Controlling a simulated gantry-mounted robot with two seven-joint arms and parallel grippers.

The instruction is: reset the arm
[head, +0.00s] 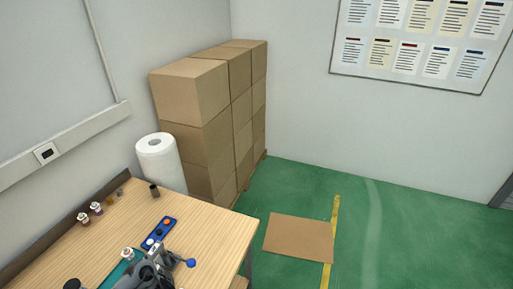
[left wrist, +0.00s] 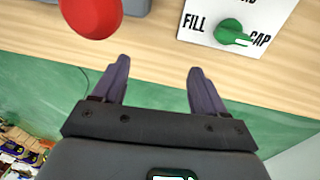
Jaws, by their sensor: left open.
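My left gripper (left wrist: 159,66) shows in the left wrist view with its two dark fingers spread apart and nothing between them. It is over the edge of a pale wooden table (left wrist: 150,55). A white panel (left wrist: 225,12) marked FILL and CAP, with a green knob (left wrist: 233,32), lies beyond the right fingertip. A round red object (left wrist: 90,15) is beyond the left fingertip, apart from it. I cannot make out either gripper in the head view.
In the head view, the table (head: 205,225) holds small bottles (head: 96,208), a blue tray (head: 160,233) and a grey device with a blue ball (head: 190,262). A paper roll (head: 160,162) and stacked cartons (head: 205,115) stand behind.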

